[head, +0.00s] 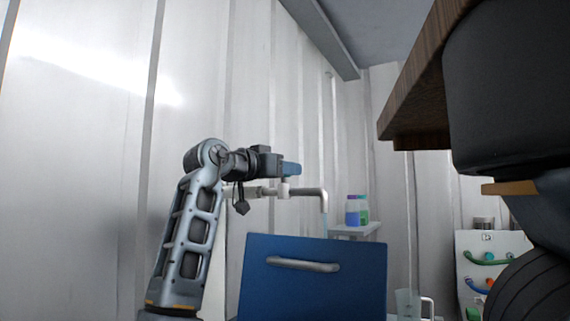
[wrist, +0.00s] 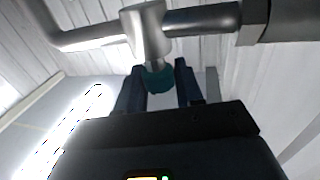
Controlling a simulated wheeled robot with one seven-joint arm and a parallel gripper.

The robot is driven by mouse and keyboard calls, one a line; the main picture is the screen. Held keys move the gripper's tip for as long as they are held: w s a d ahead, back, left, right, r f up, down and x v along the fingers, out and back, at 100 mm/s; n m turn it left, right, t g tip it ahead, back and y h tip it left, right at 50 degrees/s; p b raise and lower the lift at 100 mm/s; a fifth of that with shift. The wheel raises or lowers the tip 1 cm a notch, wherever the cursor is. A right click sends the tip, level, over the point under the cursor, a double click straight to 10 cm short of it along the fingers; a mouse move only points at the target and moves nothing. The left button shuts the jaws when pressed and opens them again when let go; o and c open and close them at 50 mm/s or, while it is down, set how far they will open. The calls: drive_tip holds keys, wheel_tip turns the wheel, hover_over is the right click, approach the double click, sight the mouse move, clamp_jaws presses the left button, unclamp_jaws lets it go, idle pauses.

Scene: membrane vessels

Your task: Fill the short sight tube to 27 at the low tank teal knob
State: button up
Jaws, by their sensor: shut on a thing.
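The teal knob (wrist: 159,79) sits under the metal valve body in the wrist view. My gripper (wrist: 161,88) has a dark finger on each side of it and is shut on it. In the head view my gripper (head: 291,169) is at the pipe with the bent spout (head: 322,196), and the knob cannot be made out there. A thin pale-blue stream (head: 326,227) shows below the spout's mouth. Its lower end is hidden behind the blue panel (head: 312,290). I cannot make out the short sight tube, its marks or its level in either view.
The blue panel with a grey handle stands below the spout. A small shelf (head: 352,231) holds bottles (head: 352,212) behind it. A clear jug (head: 407,303) stands lower right. A white board (head: 510,243) with hoses is at far right, and a wooden overhang (head: 420,110) is above right.

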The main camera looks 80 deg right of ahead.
drive_tip(key=shift+m+g+y+p, duration=0.7)
drive_tip(key=shift+m+g+y, duration=1.2)
drive_tip(key=shift+g, duration=0.4)
drive_tip(key=shift+y, duration=0.3)
drive_tip(key=o, duration=0.9)
drive_tip(key=b+v, duration=0.1)
drive_tip(key=v, duration=0.6)
drive_tip(key=shift+w+a+f, duration=0.1)
drive_tip(key=shift+w+a, duration=0.1)
drive_tip(key=shift+w, duration=0.15)
